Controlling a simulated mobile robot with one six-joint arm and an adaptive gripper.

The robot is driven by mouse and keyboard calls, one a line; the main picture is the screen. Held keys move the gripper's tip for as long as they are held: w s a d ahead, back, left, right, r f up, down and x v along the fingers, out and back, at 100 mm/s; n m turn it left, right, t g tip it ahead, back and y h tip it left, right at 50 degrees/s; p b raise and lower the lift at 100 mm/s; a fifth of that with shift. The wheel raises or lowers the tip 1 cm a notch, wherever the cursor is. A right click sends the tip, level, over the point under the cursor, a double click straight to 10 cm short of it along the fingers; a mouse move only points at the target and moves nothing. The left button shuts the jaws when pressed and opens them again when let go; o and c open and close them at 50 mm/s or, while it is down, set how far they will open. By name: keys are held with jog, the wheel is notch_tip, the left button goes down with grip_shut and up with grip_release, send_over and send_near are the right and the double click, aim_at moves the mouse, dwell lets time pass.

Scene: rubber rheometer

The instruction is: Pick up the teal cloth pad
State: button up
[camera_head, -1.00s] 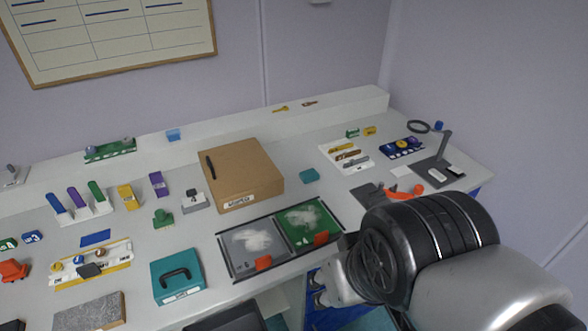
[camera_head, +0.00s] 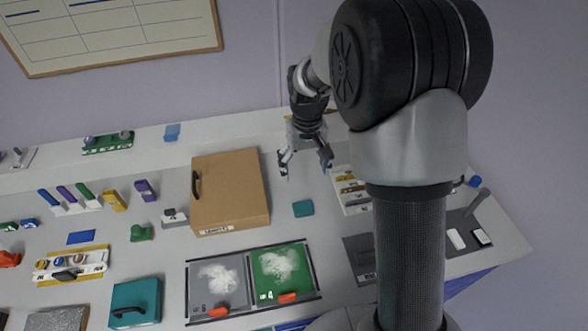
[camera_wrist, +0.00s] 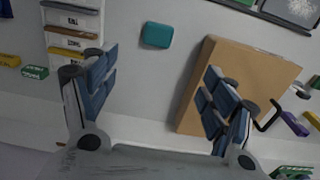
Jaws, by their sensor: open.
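The teal cloth pad (camera_head: 303,208) lies flat on the grey bench, just right of the brown cardboard box. It also shows in the wrist view (camera_wrist: 157,35), at the upper middle, beyond my fingertips. My gripper (camera_head: 305,170) is open and empty, above the bench behind the pad. In the wrist view my gripper's (camera_wrist: 157,85) two blue-padded fingers are spread wide, with bare bench between them. Nothing hides the pad in either view.
The brown box (camera_head: 229,190) stands close to the pad's left. A white rack with labelled slots (camera_head: 349,190) is to its right. In front lie grey and green trays (camera_head: 283,272) with white powder. A teal case (camera_head: 135,302) stands further left. Bare bench surrounds the pad.

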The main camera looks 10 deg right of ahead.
jog(key=b, duration=0.3)
send_over(303, 206)
notch_tip(303, 206, down, 14)
jog(key=shift+r, duration=0.1)
notch_tip(303, 206, down, 5)
jog(key=shift+f+b, duration=0.1)
jog(key=shift+b, duration=0.75)
jog(key=shift+c, duration=0.2)
jog(key=c, duration=1)
